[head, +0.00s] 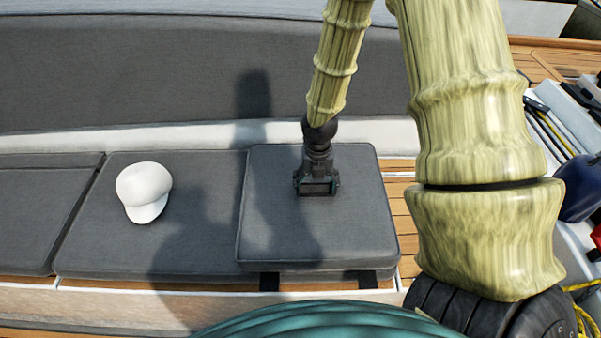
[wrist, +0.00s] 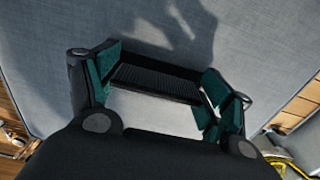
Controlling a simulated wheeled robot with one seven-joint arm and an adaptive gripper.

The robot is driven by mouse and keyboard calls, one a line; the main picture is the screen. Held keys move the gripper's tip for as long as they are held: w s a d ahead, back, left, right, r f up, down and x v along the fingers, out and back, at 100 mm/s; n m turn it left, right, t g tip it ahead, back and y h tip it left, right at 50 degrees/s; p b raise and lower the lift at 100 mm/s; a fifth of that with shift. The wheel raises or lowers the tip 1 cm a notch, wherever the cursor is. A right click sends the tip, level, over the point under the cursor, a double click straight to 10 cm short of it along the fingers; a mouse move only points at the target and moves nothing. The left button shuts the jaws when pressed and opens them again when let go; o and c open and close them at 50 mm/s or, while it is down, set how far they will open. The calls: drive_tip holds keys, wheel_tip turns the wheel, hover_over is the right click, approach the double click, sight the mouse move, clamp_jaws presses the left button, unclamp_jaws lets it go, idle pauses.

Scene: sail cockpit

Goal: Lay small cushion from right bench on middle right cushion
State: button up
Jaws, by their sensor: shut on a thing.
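The small grey cushion (head: 345,225) is at the right end of the bench row. Its left edge borders or slightly overlaps the neighbouring grey cushion (head: 205,210), which looks like the middle right one. My gripper (head: 317,187) is at the small cushion's top, towards its back, pointing down and shut on it. The exact hold is hidden in the head view. In the wrist view the grey fabric (wrist: 240,60) spreads beyond the fingers, with a dark ribbed bar (wrist: 155,82) between the teal pads. I cannot tell whether the cushion is clear of the bench.
A white cap (head: 144,190) lies on the neighbouring cushion. Another grey cushion (head: 35,210) is farther left. A grey backrest (head: 150,75) runs behind. Two black strips (head: 270,281) show below the small cushion's front edge. Wooden slats (head: 407,225) lie to its right.

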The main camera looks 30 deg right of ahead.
drive_tip(key=w, duration=0.2)
drive_tip(key=w+p, duration=0.1)
drive_tip(key=w, duration=0.2)
drive_tip(key=w+d+f, duration=0.1)
drive_tip(key=w, duration=0.2)
drive_tip(key=shift+w+p, duration=0.25)
drive_tip(key=shift+p, duration=0.05)
drive_tip(key=shift+f+p, duration=0.45)
drive_tip(key=shift+f, duration=1.2)
drive_tip(key=o, duration=2)
drive_tip(key=shift+f, duration=0.1)
drive_tip(key=shift+o, duration=0.2)
wheel_tip(320, 180, up, 12)
drive_tip(key=b, duration=0.2)
drive_tip(key=shift+r, duration=0.2)
